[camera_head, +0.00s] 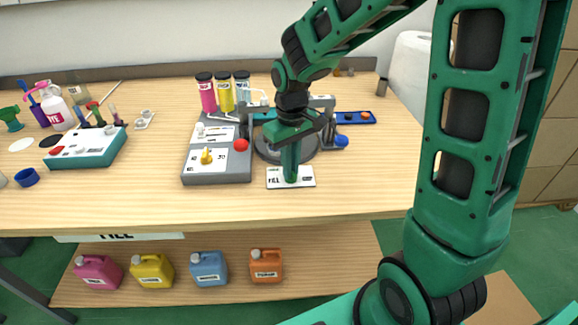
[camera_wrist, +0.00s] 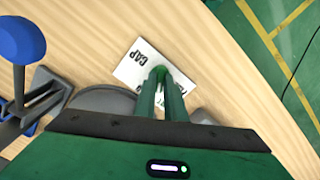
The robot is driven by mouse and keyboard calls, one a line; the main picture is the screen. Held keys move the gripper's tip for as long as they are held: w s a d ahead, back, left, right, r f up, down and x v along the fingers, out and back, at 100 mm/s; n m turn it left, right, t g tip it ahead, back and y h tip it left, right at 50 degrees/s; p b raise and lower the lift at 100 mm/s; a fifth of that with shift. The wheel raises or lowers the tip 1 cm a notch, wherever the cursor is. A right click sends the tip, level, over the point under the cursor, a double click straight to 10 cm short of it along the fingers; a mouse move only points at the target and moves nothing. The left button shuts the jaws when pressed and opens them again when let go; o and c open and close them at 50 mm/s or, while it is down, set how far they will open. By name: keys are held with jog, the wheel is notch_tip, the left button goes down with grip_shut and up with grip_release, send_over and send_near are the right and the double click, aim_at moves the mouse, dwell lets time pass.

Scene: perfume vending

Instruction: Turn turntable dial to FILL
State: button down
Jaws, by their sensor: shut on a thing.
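The turntable dial sits on a white label card (camera_head: 305,180) at the front of the table, in front of the grey round turntable (camera_head: 266,155). My gripper (camera_head: 290,176) points straight down over the card, its fingers closed around the small green dial, which they mostly hide. In the wrist view my gripper (camera_wrist: 163,78) also meets the card (camera_wrist: 132,70) at the dial. The word FILL reads on the card's left side in the head view, and CAP reads in the wrist view. Which word the dial points to is hidden.
A grey box with a yellow knob (camera_head: 206,156) and red ball stands left of the card. A blue ball handle (camera_head: 341,141) is just right of the turntable. Pink, yellow and blue bottles (camera_head: 226,93) stand behind. The table front right is clear.

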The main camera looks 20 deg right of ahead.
jog(key=n, duration=1.1)
jog(key=shift+w, duration=0.1)
jog(key=shift+d+r+n, duration=0.1)
jog(key=shift+n, duration=0.3)
jog(key=c, duration=1.8)
grip_release()
notch_tip(320, 180, up, 11)
jog(key=shift+f, duration=0.2)
